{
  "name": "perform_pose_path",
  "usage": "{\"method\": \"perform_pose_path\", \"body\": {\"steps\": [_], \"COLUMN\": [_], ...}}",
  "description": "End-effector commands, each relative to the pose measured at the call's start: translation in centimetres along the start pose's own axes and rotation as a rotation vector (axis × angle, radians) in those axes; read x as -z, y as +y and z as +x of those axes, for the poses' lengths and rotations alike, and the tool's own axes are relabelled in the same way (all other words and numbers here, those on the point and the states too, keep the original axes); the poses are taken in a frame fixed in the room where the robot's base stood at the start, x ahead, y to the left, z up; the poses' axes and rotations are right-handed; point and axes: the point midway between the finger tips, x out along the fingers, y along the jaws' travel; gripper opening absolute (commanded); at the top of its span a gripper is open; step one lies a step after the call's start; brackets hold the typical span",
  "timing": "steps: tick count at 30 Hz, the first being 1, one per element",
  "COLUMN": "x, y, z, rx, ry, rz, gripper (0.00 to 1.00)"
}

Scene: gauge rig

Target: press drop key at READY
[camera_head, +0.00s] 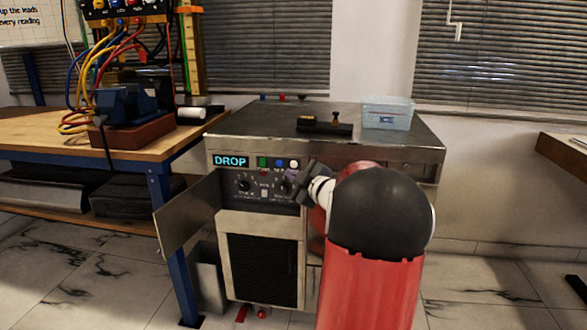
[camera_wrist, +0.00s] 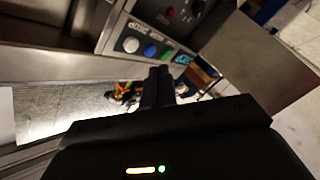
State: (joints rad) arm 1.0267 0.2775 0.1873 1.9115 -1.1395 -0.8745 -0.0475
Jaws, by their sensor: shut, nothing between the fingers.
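The metal cabinet (camera_head: 325,118) has a control panel on its front. A lit display (camera_head: 230,161) there reads DROP. Right of it sit a green button (camera_head: 262,162), a blue button (camera_head: 279,163) and a white button (camera_head: 294,164). The wrist view shows the white button (camera_wrist: 131,44), blue button (camera_wrist: 150,50) and green button (camera_wrist: 167,56); their labels are too small to read. My gripper (camera_head: 302,184) is shut and empty, in front of the panel's right part, just below the white button. Its closed fingers (camera_wrist: 158,84) appear below the buttons in the wrist view. I cannot tell whether they touch anything.
Below the buttons are dark knobs (camera_head: 244,185). An open metal door (camera_head: 187,212) swings out at the panel's left. A pale blue box (camera_head: 388,112) and a black device (camera_head: 325,126) stand on the cabinet top. A wooden bench (camera_head: 170,142) with wired equipment stands at left.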

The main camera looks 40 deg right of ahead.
Motion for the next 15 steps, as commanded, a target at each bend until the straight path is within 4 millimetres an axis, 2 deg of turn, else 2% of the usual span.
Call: {"method": "perform_pose_path", "body": {"steps": [6, 15], "x": [0.9, 1.1], "y": [-1.0, -1.1], "z": [-1.3, -1.6], "rx": [0.0, -0.001], "ry": [0.001, 0.0], "rz": [-0.001, 0.0], "gripper": [0.0, 0.0]}}
